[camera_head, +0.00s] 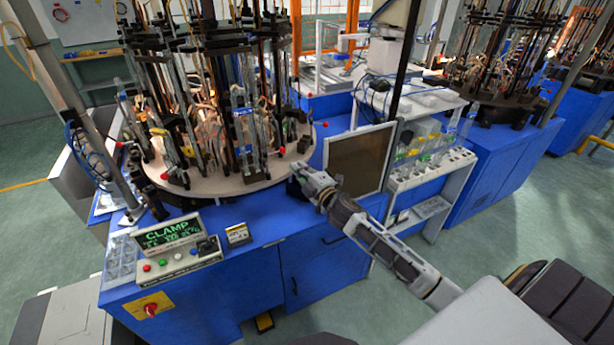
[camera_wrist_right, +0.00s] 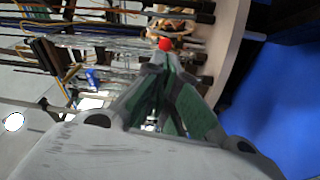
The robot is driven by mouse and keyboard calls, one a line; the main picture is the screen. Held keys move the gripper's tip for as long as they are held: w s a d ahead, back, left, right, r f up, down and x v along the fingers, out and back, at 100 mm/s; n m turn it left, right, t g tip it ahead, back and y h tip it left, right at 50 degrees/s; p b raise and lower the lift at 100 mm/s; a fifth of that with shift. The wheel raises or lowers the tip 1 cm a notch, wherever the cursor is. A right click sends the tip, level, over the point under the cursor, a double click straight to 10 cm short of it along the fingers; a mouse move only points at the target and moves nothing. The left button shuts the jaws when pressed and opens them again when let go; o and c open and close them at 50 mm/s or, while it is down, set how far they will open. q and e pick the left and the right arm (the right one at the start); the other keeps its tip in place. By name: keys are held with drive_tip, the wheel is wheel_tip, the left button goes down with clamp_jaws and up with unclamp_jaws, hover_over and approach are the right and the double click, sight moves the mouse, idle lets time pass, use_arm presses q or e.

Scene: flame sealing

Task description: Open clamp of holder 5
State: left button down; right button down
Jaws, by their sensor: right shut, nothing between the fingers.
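The round turntable (camera_head: 225,187) carries several upright holders with rods, hoses and clamps. I cannot tell which one is holder 5. A holder with a blue tag (camera_head: 243,113) stands at the front of the ring. My right gripper (camera_head: 296,184) is at the turntable's front right edge, shut and empty. In the right wrist view its green-padded fingers (camera_wrist_right: 166,78) are together. A small red knob (camera_wrist_right: 165,43) shows just beyond the fingertips; whether they touch it I cannot tell. My left gripper is not in view.
A control box with a lit "CLAMP" display (camera_head: 168,235) and buttons stands on the blue cabinet (camera_head: 190,300) at the front left. A dark panel in a white frame (camera_head: 360,160) stands right of my right gripper. A second turntable machine (camera_head: 500,90) is at the back right.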

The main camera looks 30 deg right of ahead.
drive_tip(key=shift+s+d+f, duration=0.1)
drive_tip(key=shift+s, duration=0.95)
drive_tip(key=shift+s+d+f, duration=0.1)
drive_tip(key=shift+s, duration=0.95)
